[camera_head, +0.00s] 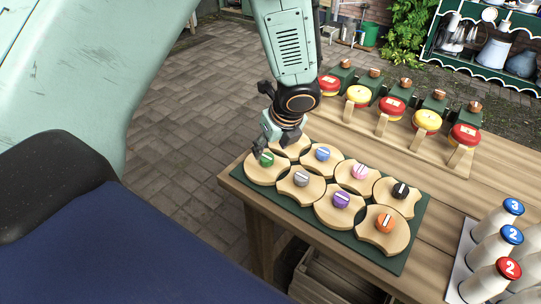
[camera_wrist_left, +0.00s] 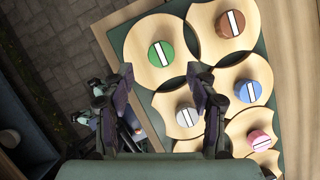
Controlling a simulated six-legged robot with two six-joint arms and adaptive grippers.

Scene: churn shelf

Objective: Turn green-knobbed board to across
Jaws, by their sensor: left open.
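The green-knobbed board (camera_head: 254,177) is a pale wooden disc at the near left corner of the dark green mat (camera_head: 306,211). Its green knob (camera_head: 266,159) carries a white stripe. In the left wrist view the board (camera_wrist_left: 139,41) lies beyond my fingertips, and its knob (camera_wrist_left: 161,54) has the stripe running nearly up and down, slightly tilted. My left gripper (camera_head: 268,138) hangs over the board's far side in the head view. In the left wrist view its fingers (camera_wrist_left: 165,82) are spread apart with nothing between them. My right gripper is not in view.
Neighbouring boards bear brown (camera_wrist_left: 230,23), grey (camera_head: 301,178), blue (camera_head: 322,153), purple and other knobs, set close together. Red and yellow round pieces (camera_head: 358,96) stand in a row behind. Numbered white bottles (camera_head: 492,280) stand at right. The table edge lies just left of the mat.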

